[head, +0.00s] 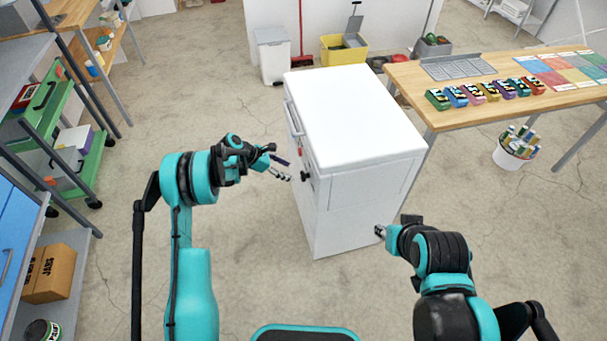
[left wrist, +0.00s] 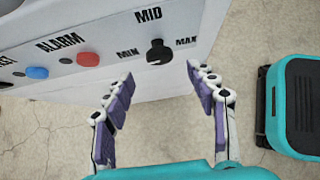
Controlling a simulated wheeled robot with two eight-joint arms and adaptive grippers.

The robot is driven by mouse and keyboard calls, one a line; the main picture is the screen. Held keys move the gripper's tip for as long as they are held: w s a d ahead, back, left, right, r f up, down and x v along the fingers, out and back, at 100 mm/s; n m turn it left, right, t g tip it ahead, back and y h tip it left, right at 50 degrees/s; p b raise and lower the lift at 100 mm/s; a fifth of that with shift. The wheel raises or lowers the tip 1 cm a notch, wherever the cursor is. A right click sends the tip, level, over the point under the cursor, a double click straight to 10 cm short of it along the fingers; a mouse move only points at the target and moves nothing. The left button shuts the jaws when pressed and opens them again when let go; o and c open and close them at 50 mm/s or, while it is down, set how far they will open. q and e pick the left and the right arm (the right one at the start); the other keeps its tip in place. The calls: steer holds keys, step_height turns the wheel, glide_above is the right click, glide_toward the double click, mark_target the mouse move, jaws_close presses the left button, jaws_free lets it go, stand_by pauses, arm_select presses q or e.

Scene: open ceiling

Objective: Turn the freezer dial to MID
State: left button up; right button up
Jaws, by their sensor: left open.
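The white freezer (head: 355,115) stands on the floor in the middle of the head view, with its control panel on its left side. The black dial (left wrist: 159,52) shows in the left wrist view below the label MID, between MIN at its left and MAX at its right. A light mark on the dial's top appears to point up toward MID. My left gripper (head: 283,170) is open; in the left wrist view its fingers (left wrist: 165,85) stand apart, one on each side just short of the dial. My right gripper (head: 380,232) is near the freezer's front right; its jaws are too small to judge.
A red ALARM button (left wrist: 88,59) and a blue button (left wrist: 37,72) sit left of the dial. A wooden table (head: 450,118) with several colored items stands at the right. A green cart (head: 60,140) and shelves stand at the left. The floor between is clear.

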mark_target(305, 176)
arm_select(q)
steer(key=b+x, duration=0.2)
steer(key=x, duration=0.5)
steer(key=shift+f+b, duration=0.25)
steer(key=shift+b, duration=0.15)
steer(key=shift+w+d, duration=0.1)
steer(key=shift+d, duration=0.05)
steer(key=c, duration=1.1)
